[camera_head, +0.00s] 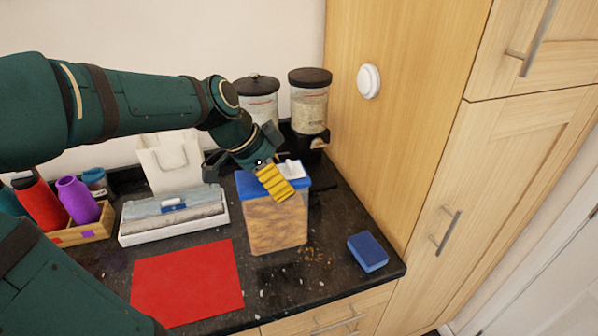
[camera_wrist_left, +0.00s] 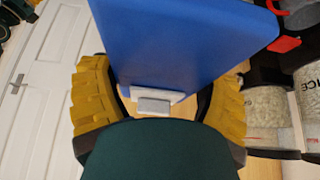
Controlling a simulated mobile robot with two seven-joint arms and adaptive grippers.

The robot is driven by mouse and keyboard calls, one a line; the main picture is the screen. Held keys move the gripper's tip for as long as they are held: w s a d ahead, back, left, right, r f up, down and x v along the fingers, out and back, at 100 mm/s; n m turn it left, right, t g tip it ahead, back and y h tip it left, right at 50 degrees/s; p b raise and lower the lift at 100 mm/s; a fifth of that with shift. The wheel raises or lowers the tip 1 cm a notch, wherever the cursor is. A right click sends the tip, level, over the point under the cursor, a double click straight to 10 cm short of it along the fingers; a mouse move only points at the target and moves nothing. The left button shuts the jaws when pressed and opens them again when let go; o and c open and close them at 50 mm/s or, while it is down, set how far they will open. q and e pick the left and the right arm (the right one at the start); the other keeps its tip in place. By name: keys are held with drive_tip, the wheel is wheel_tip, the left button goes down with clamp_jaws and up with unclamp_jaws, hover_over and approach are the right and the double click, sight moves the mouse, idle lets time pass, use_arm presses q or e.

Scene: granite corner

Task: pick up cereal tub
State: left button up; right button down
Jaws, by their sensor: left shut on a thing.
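The cereal tub (camera_head: 277,224) is a clear box of golden flakes with a blue lid and a white flap. It stands upright on the dark granite counter, with no visible gap under it. My left gripper (camera_head: 275,184) has its yellow fingers at the tub's top. In the left wrist view the blue lid (camera_wrist_left: 175,40) lies between the two yellow fingers of my left gripper (camera_wrist_left: 160,100), which is shut on the tub. The contact points are partly hidden. My right gripper is in neither view.
A red mat (camera_head: 187,282) lies left of the tub, and a blue sponge (camera_head: 368,252) lies to its right near the counter edge. A white tray (camera_head: 174,229), a white bag (camera_head: 170,160) and jar dispensers (camera_head: 309,105) stand behind.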

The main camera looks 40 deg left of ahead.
use_arm(q)
drive_tip(key=s+a, duration=0.6)
drive_tip(key=s, duration=0.4)
drive_tip(key=w+r+n+y+p, duration=0.25)
drive_tip(key=w+n+p, duration=0.3)
drive_tip(key=w, duration=1.95)
wheel_tip(320, 180, down, 9)
drive_tip(key=d, duration=0.1)
drive_tip(key=shift+w+m+b, duration=0.3)
drive_tip(key=shift+w+m, duration=0.05)
drive_tip(key=shift+d+f+t, duration=0.1)
drive_tip(key=shift+t, duration=0.2)
